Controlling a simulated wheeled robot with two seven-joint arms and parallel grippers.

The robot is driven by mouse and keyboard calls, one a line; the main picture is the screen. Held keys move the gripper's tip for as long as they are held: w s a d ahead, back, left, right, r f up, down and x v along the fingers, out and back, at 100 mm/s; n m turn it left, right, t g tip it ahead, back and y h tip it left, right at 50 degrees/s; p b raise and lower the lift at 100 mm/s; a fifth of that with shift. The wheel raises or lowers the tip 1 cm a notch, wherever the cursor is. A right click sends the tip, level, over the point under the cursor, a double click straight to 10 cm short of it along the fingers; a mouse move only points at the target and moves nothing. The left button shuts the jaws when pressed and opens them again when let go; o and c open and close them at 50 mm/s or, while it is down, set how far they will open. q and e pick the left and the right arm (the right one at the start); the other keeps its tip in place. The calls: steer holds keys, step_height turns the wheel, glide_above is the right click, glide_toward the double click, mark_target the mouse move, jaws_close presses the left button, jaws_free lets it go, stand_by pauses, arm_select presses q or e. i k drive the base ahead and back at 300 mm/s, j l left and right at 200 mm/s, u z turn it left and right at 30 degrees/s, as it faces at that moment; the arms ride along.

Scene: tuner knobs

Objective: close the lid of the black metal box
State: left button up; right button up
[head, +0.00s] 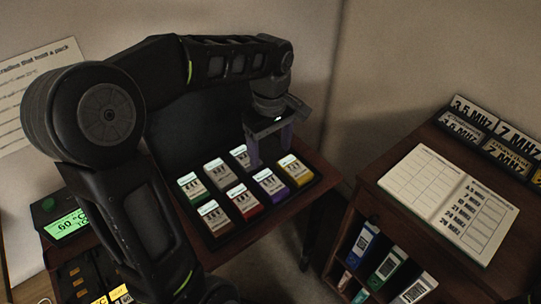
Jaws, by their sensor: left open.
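The black metal box (213,240) sits on a wooden table at the centre, its lid (180,135) standing raised at the back. Several packs with white labels lie inside in rows, in green, grey, red, brown, purple and yellow. My left arm reaches in from the left and hides part of the lid. My left gripper (270,152) points down above the box's back right part, open, with nothing between its fingers. I cannot tell whether the fingers touch anything. My right gripper is not in view.
A green-lit display unit (66,224) stands left of the box. On the right, a wooden cabinet holds an open notebook (448,203), frequency plates (475,112) and several packs in slots (387,266). A gap separates the table from the cabinet.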

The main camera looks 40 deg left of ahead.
mark_target(198, 126)
steer(key=u, duration=1.4)
